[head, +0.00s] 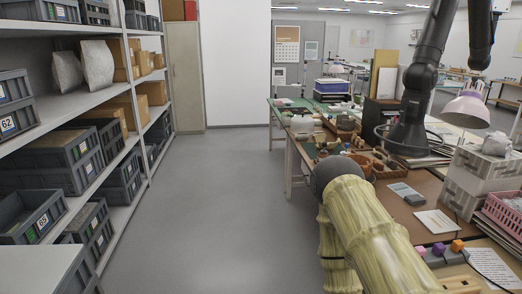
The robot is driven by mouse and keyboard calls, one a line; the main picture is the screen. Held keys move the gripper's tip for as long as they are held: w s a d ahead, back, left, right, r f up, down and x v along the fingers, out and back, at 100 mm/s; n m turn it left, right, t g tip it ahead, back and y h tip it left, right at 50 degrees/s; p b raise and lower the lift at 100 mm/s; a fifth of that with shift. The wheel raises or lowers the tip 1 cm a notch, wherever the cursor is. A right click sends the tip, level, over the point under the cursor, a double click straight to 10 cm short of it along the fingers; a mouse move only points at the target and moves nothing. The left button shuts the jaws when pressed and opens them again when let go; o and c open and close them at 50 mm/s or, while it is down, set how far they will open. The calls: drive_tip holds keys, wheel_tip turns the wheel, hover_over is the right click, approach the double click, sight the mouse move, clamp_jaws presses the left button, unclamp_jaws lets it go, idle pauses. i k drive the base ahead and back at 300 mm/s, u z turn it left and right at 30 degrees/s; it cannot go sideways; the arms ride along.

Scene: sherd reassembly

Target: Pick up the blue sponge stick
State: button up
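No clearly blue sponge stick can be made out. Small coloured tips stand in a grey holder (447,258) near the front edge of the right-hand table: a pink tip (420,250), a purple tip (438,249) and an orange tip (457,245). The purple one is the nearest to blue. Their sticks are mostly hidden. A pale yellow-green sleeved arm link, which looks like mine, fills the lower middle and passes just left of the holder. My gripper's fingers do not show.
A lamp (467,108) stands behind. Shelves with crates (40,160) line the left; the aisle floor (215,210) is clear.

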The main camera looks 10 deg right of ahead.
sight(347, 145)
drive_tip(key=i, duration=1.6)
drive_tip(key=z, duration=1.55)
